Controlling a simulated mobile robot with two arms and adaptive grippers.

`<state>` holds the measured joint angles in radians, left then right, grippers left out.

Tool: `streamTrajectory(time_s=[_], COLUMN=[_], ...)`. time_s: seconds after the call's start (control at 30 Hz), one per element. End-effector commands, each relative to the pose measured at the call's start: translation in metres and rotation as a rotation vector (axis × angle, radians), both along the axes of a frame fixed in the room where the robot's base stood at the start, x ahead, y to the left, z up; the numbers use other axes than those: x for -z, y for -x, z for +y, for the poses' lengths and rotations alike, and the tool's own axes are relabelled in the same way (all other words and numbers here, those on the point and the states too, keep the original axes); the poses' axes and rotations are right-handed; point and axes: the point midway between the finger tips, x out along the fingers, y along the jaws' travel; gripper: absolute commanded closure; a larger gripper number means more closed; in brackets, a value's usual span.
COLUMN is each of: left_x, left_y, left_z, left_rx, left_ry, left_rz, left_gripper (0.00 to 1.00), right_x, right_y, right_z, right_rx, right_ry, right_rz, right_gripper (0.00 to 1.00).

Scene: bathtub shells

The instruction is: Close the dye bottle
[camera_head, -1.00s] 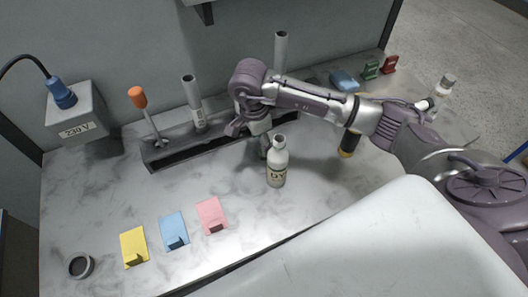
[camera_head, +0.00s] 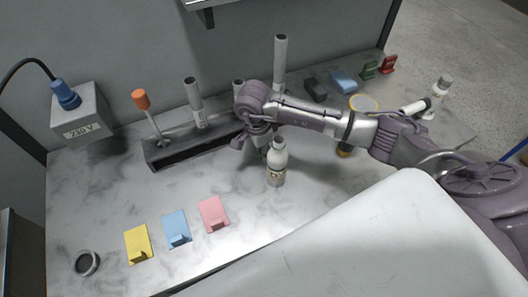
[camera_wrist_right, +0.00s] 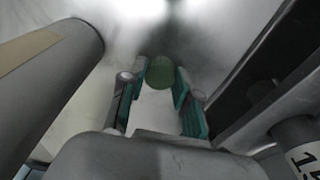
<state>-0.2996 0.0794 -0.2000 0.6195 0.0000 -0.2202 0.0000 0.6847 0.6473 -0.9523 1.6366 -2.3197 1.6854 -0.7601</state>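The dye bottle (camera_head: 277,166) is white with a pale label and stands upright on the marbled table. Its neck shows no cap. My right gripper (camera_head: 262,151) points down just behind and left of it, partly hidden by the bottle. In the right wrist view, the green-padded fingers (camera_wrist_right: 160,82) are apart, with a round green disc (camera_wrist_right: 160,70), apparently a cap, between their tips. Contact with it cannot be told. A large grey cylinder with a tan band (camera_wrist_right: 45,75), probably the bottle, stands close on the left. My left gripper is out of view.
A dark rack (camera_head: 190,150) holding upright tubes and an orange-handled tool (camera_head: 141,100) stands behind. Yellow (camera_head: 138,243), blue (camera_head: 176,229) and pink (camera_head: 213,213) holders and a dark round cup (camera_head: 86,263) lie at the front left. The front middle is clear.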

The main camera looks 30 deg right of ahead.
Motion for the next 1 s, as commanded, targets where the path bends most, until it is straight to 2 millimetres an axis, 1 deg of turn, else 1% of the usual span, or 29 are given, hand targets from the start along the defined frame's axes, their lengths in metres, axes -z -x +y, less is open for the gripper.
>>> streamTrajectory(time_s=[0.27, 0.37, 0.47, 0.7, 0.8, 0.9, 1.0], left_x=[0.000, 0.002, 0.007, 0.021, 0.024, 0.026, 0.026], left_y=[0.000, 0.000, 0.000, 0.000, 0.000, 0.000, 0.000], left_z=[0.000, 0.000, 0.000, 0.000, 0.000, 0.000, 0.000], left_rx=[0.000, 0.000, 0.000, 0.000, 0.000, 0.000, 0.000], left_ry=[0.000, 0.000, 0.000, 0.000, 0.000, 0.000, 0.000], left_rz=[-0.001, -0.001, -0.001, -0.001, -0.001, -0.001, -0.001], left_gripper=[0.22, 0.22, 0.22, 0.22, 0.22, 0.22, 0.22], right_x=[-0.001, -0.006, -0.019, -0.068, -0.084, -0.094, -0.099], right_y=[0.000, -0.001, -0.002, -0.002, -0.001, -0.001, 0.000], right_z=[0.000, 0.000, -0.001, 0.000, 0.000, 0.000, 0.000], right_rx=[0.000, 0.001, 0.000, -0.001, -0.001, 0.000, 0.000], right_ry=[0.000, -0.001, 0.000, -0.001, 0.000, 0.000, 0.001], right_rz=[-0.001, -0.003, -0.006, -0.006, -0.005, -0.003, -0.001], right_gripper=[0.80, 0.80, 0.80, 0.80, 0.80, 0.80, 0.80])
